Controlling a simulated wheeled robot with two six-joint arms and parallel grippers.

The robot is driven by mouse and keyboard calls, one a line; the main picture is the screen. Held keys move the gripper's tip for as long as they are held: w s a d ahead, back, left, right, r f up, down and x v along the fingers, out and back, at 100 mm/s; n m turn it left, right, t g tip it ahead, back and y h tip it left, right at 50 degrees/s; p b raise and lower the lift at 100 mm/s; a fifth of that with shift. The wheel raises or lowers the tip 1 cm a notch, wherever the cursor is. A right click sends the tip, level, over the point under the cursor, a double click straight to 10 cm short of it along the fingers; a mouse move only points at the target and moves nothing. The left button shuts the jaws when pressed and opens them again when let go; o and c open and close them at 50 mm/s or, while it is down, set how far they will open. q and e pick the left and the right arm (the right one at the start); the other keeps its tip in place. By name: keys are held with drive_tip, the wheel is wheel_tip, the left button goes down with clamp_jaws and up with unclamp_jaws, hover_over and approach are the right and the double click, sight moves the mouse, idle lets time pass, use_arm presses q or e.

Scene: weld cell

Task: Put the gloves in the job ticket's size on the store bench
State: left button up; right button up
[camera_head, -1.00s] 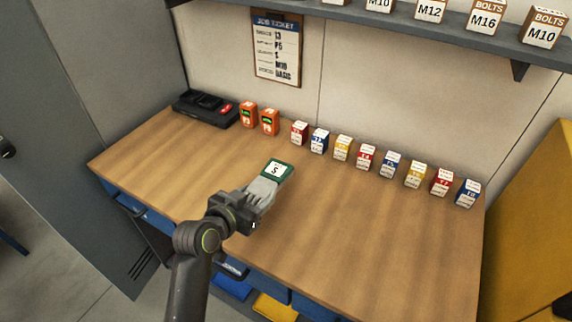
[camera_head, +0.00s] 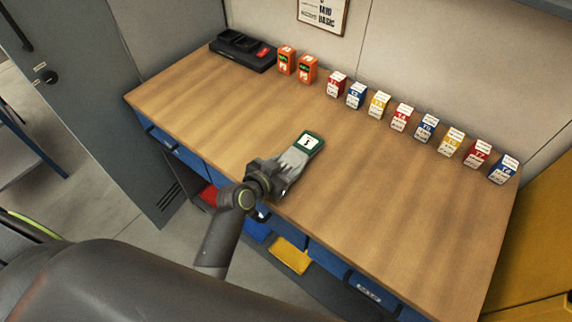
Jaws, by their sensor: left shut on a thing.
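A pair of grey gloves (camera_head: 294,161) with a green card cuff and a white size label is at the front middle of the wooden store bench (camera_head: 400,210). The label read S a second ago; it is small and hard to read now. My left gripper (camera_head: 274,180) is shut on the near end of the gloves. The gloves are over the bench top; I cannot tell whether they touch it. My right gripper is not in view.
Along the bench's back edge stand a black charger (camera_head: 243,51), two orange packs (camera_head: 296,65) and a row of red, blue and yellow boxes (camera_head: 427,128). The bench's middle and right front are clear. A grey cabinet (camera_head: 85,75) stands left; a yellow cabinet (camera_head: 530,255) stands right.

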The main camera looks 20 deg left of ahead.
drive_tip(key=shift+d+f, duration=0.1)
use_arm(q)
drive_tip(key=o, duration=0.8)
drive_tip(key=shift+f, duration=0.1)
drive_tip(key=shift+c, duration=0.2)
drive_tip(key=o, duration=0.4)
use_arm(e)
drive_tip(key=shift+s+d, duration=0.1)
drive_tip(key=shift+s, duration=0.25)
use_arm(q)
drive_tip(key=shift+r, duration=0.25)
drive_tip(key=shift+s+a, duration=0.1)
drive_tip(key=shift+s, duration=0.15)
drive_tip(key=b+v, duration=0.2)
drive_tip(key=v, duration=0.9)
drive_tip(key=shift+s, duration=0.2)
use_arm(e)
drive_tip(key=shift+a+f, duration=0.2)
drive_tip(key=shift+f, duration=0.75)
use_arm(q)
drive_tip(key=shift+a+r, duration=0.1)
